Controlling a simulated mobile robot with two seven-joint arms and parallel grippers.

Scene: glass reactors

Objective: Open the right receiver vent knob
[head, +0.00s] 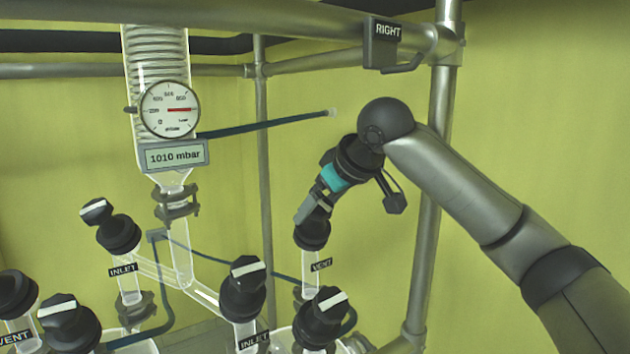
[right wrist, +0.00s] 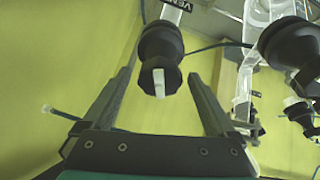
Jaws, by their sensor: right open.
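The right receiver vent knob (head: 313,234) is black and sits on a glass neck marked VENT, below the RIGHT sign in the head view. It also shows in the right wrist view (right wrist: 161,46), with a pale bar across its end face. My right gripper (head: 314,207) is open just above the knob in the head view. In the right wrist view its two fingers (right wrist: 160,76) stand apart on either side of the knob's end, with gaps on both sides. The head view partly hides the knob's top behind the fingers. My left gripper is not in view.
Another black knob (head: 243,289) marked INLET stands to the left, with a further one (head: 321,317) in front. A metal post (head: 436,190) rises close behind my right arm. A pressure gauge (head: 169,109) and a 1010 mbar display (head: 176,156) hang at upper left.

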